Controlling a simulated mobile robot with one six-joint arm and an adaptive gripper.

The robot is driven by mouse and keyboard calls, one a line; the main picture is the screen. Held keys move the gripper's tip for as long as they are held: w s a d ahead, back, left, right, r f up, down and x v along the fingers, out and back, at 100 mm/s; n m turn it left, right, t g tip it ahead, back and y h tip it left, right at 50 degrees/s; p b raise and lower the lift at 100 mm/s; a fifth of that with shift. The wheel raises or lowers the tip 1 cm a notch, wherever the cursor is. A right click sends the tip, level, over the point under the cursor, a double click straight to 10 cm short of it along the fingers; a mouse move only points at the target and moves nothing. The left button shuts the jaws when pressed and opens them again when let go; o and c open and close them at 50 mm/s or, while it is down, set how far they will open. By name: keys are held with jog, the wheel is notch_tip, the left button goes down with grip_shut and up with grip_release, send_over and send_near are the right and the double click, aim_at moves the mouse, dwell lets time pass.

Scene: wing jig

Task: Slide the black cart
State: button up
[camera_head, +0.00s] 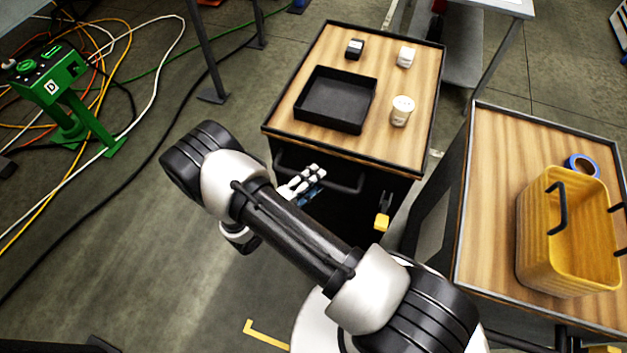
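The black cart (284,138) stands at the upper middle with a wooden top in a dark rim. Its black bar handle (345,187) runs along the near side, below the top. My gripper (312,176) is at the left to middle part of this handle, over or beside it. My arm hides part of the gripper and the cart's lower front. I cannot tell whether the fingers touch the handle or are closed around it. A small blue part shows beside the fingers.
On the cart lie a black tray (335,100), a white cup (402,110) and small black and white items. Close at right stands a wooden-topped table (490,230) with a yellow basket (535,245). Cables and a green stand (60,90) are at left. Floor left of the cart is mostly clear.

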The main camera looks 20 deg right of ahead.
jog(key=shift+w+d, duration=0.1)
jog(key=shift+d, duration=0.1)
grip_shut()
dwell(0.5)
